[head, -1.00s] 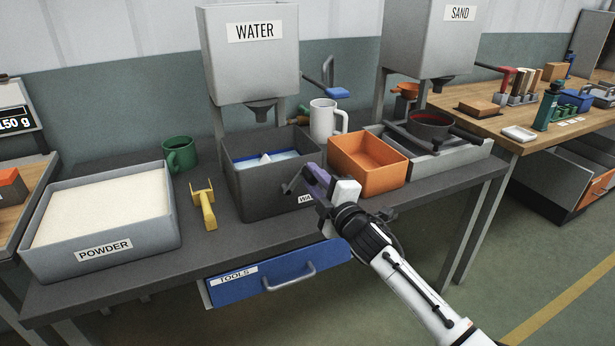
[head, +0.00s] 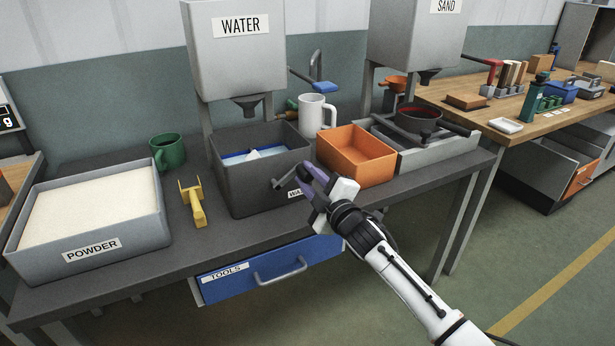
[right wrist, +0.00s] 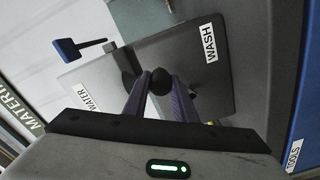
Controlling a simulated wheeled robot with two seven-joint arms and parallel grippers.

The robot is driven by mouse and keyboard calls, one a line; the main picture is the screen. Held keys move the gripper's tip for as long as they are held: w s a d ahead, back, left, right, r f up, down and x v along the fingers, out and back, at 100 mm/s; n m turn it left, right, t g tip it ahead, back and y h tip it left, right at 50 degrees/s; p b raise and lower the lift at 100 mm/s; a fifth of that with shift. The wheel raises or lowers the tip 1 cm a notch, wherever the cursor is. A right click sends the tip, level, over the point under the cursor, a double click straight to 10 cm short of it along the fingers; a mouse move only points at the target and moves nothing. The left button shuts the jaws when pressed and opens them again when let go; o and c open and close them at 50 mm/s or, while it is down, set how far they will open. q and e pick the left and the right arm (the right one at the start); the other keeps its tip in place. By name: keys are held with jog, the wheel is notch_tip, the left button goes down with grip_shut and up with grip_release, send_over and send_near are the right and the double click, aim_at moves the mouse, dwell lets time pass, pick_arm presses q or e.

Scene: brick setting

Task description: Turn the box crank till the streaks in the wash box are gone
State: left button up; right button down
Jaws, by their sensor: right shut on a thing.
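The dark grey wash box (head: 240,186) stands on the bench under the water hopper. Its inside shows blue and white, with a pale pointed shape (head: 254,154); I cannot tell streaks apart there. The box crank (head: 283,183) is on the front wall, near its right end. My right gripper (head: 311,183) is at the crank's outer end, in front of the box. In the right wrist view its purple fingers (right wrist: 160,98) are shut on the dark round crank knob (right wrist: 161,80), and the wash label (right wrist: 209,43) shows beyond. My left gripper is out of view.
An orange bin (head: 355,165) stands close right of the box, with a white mug (head: 312,114) behind. A yellow tool (head: 195,204), green mug (head: 168,152) and powder tray (head: 160,222) are to the left. The blue tools drawer (head: 237,283) is below.

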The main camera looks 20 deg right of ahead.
jog(key=c, duration=1.5)
grip_release()
jog(key=shift+o, duration=0.2)
jog(key=s+d, duration=0.1)
jog(key=s, duration=0.9)
jog(key=shift+d, duration=0.35)
jog(key=shift+s, duration=0.1)
